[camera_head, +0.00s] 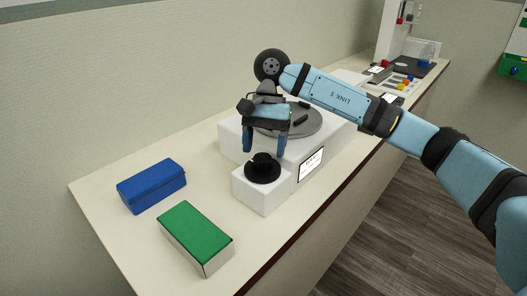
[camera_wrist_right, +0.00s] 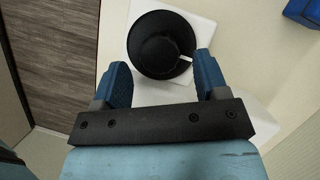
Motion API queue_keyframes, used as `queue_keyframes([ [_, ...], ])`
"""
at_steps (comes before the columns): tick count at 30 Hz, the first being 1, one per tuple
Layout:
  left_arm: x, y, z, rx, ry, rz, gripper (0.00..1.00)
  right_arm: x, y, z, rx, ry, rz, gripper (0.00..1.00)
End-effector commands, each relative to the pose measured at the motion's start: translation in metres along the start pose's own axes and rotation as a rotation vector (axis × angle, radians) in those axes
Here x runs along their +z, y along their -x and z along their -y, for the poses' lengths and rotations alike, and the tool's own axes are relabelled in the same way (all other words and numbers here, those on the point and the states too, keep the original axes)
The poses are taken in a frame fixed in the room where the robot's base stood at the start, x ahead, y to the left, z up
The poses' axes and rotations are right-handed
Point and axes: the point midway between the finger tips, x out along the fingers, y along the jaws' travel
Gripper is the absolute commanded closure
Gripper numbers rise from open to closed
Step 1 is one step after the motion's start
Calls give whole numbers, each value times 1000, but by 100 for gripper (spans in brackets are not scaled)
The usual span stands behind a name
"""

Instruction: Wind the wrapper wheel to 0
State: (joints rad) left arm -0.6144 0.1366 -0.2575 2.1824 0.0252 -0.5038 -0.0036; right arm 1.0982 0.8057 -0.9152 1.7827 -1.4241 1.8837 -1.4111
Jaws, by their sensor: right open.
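The wrapper wheel is a black round knob (camera_head: 262,168) on top of a low white block (camera_head: 262,193) at the front of the white wrapper machine. In the right wrist view the wheel (camera_wrist_right: 161,45) shows from above with a white mark on its rim at the lower right. My right gripper (camera_head: 265,149) is open and points down just above the wheel. In the right wrist view its two blue fingers (camera_wrist_right: 160,80) stand apart, either side of the wheel's lower part; I cannot tell whether they touch it. A grey turntable (camera_head: 290,120) lies behind, partly hidden by my gripper. My left gripper is not in view.
A blue box (camera_head: 151,187) and a green-topped box (camera_head: 196,236) lie on the counter at the front left. A small label display (camera_head: 311,164) is on the machine's side. More equipment (camera_head: 405,75) stands at the far end.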

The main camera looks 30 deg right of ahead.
Motion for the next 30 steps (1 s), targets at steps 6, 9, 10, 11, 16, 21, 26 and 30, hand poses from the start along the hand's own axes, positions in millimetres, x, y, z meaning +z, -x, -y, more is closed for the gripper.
queue_keyframes([
  [6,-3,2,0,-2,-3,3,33,1,53,1,-4,0,-3,33],
  [9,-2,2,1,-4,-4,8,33,1,76,1,-4,1,-2,33],
  [10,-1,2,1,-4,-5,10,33,1,82,0,-3,0,-2,33],
  [11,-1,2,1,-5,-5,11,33,1,87,0,-2,1,-2,33],
  [16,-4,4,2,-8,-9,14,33,1,112,0,-1,0,-3,33],
  [21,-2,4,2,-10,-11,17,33,0,119,0,-1,0,-2,33],
  [26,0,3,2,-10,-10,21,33,0,119,0,0,0,-1,33],
  [30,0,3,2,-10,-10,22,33,0,119,0,0,0,-1,33],
])
